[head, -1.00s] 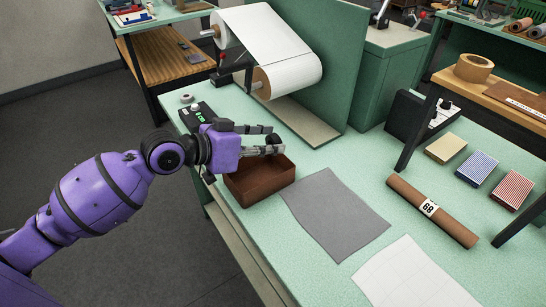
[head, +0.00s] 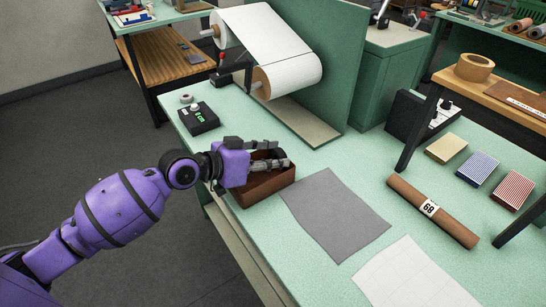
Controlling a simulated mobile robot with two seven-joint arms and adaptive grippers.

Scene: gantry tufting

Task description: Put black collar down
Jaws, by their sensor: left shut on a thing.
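My left gripper (head: 277,155) comes in from the left and is shut on the black collar. Its fingers reach over and partly down into an open brown tray (head: 268,186) at the near left edge of the green table. The collar is too small and too covered by the fingers to make out clearly. I cannot tell whether it touches the tray floor. My right gripper is not in view.
A grey sheet (head: 334,213) lies right of the tray, with a brown roll (head: 432,211) marked 68 beyond it. A black box with a green display (head: 199,118) stands behind the gripper. A green upright panel with a white paper roll (head: 287,77) stands at the back.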

